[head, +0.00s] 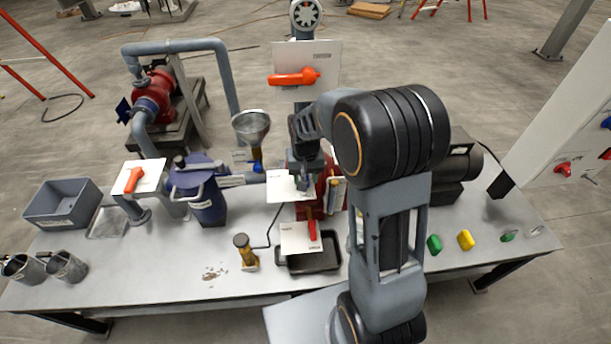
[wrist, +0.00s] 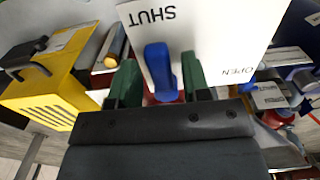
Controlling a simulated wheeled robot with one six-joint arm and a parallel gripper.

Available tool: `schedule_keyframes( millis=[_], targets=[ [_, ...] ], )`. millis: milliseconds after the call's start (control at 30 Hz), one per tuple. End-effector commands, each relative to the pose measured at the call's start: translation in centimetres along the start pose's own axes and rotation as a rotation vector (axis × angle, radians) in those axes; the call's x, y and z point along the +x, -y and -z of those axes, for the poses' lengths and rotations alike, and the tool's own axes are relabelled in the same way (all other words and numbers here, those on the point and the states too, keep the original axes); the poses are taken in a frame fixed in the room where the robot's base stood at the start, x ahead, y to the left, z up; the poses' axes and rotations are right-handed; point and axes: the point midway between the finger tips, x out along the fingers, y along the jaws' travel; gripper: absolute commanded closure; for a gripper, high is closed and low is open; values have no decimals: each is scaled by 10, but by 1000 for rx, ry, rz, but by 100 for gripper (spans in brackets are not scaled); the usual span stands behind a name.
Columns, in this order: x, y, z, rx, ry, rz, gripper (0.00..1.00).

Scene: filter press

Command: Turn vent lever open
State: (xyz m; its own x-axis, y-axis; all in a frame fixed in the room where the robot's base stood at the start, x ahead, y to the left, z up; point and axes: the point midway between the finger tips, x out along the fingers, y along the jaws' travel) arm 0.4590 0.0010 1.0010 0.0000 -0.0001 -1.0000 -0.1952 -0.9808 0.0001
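In the wrist view a blue lever (wrist: 160,72) stands against a white plate (wrist: 215,35). The plate reads SHUT at its upper left and OPEN at its right, both upside down. The lever's top end lies just below the word SHUT. My gripper (wrist: 162,85) has its two green-tipped fingers on either side of the lever, with narrow gaps showing, so it looks open around it. In the head view my gripper (head: 306,172) is over the middle white plate (head: 284,187) and hides the lever there.
Other levers are close by: a red one (head: 312,226) on the lower plate, an orange one (head: 294,77) above, and another orange one (head: 133,180) at left. A funnel (head: 251,126) and a blue vessel (head: 204,190) stand left of my gripper. Bench space front left is fairly clear.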

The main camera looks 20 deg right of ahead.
Motion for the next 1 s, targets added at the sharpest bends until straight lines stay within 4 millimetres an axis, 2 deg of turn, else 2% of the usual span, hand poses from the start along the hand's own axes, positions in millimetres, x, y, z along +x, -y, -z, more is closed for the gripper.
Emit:
schedule_keyframes(
  millis=[67,433,733,1000],
  targets=[
    [0,0,0,0,0,0,64],
    [0,0,0,0,0,0,100],
    [0,2,0,45,0,0,100],
    [0,10,2,236,-1,1,100]
  ],
)
